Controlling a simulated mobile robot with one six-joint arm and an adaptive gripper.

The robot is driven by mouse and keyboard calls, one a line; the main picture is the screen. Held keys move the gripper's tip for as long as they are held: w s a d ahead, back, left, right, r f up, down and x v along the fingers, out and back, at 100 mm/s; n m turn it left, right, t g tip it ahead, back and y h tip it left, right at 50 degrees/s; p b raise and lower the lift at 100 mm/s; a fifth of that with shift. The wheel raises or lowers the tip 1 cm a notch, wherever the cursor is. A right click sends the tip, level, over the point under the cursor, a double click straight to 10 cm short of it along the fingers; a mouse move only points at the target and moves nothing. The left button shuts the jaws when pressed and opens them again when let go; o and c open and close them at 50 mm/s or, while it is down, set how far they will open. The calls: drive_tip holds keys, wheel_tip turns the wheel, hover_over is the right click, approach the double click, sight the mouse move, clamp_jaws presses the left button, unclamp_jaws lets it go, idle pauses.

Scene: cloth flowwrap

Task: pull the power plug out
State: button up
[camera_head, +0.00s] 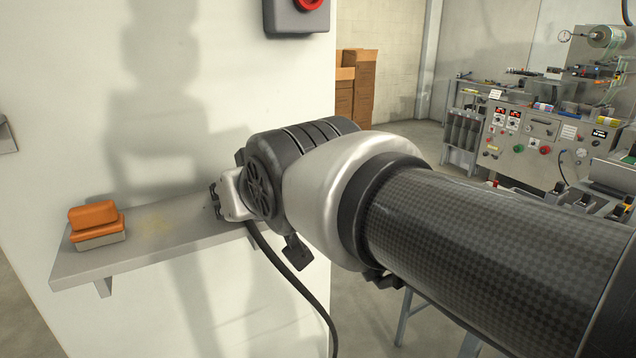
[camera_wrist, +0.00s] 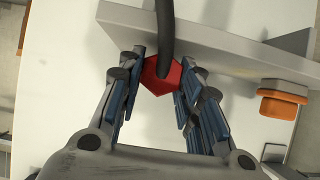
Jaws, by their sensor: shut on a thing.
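The power plug (camera_wrist: 160,77) shows in the wrist view as a red, many-sided body with a thick black cable (camera_wrist: 165,25) running from it across the grey shelf to the top edge. My gripper (camera_wrist: 161,92) has its blue-padded fingers on both sides of the plug and is shut on it. In the head view my gripper (camera_head: 226,198) is at the right end of the shelf, near the white wall, partly behind my wrist. The black cable (camera_head: 296,283) hangs below it. The plug is hidden there. No socket is visible, so I cannot tell how the plug sits in one.
A grey shelf (camera_head: 150,247) juts from the white wall (camera_head: 60,60), close to my gripper. An orange-topped block (camera_head: 97,222) lies on its left part. A grey box with a red button (camera_head: 308,4) is above. A machine panel (camera_head: 535,145) stands at the far right.

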drive_tip(key=o, duration=1.1)
drive_tip(key=shift+o, duration=0.2)
drive_tip(key=v, duration=1.2)
